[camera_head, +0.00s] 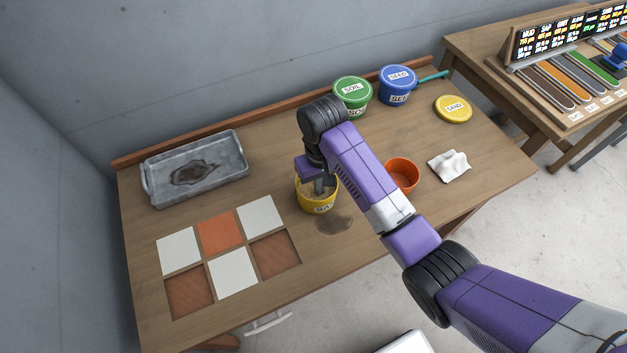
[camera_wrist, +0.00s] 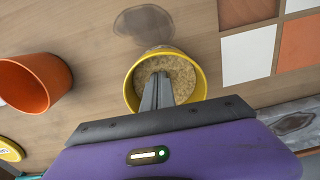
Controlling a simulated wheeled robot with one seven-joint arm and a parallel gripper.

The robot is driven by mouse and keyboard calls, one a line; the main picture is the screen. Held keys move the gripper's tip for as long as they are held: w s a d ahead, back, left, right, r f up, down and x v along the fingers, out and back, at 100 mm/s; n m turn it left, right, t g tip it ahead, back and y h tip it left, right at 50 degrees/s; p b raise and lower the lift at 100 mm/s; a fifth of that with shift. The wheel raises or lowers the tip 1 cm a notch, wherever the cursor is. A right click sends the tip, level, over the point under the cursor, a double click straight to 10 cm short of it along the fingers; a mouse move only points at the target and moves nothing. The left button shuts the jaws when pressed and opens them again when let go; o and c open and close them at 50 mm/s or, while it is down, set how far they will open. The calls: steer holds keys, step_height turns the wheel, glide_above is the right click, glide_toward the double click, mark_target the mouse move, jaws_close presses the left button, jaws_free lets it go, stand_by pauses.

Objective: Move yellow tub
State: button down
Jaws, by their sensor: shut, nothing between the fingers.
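The yellow tub (camera_head: 318,205) stands upright and without a lid on the wooden table, left of my arm. In the wrist view the yellow tub (camera_wrist: 201,82) holds tan, sand-like grains. My gripper (camera_head: 319,188) points down over the tub's mouth. In the wrist view the closed fingers of my gripper (camera_wrist: 158,80) lie over the tub's opening, with nothing between them. I cannot tell how deep the fingertips reach. A yellow lid (camera_head: 453,109) marked SAND lies on the table at the right.
A damp patch (camera_head: 334,224) lies in front of the tub. An orange pot (camera_head: 403,173) and a white cloth (camera_head: 449,166) are to the right. Green (camera_head: 351,98) and blue (camera_head: 396,86) tubs stand behind. A metal tray (camera_head: 195,168) and a tiled grid (camera_head: 209,266) are left.

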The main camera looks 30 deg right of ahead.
step_height(320, 180, down, 4)
steer(key=shift+r, duration=0.2)
steer(key=w, duration=0.3)
steer(key=shift+d, duration=0.1)
steer(key=shift+w, duration=0.5)
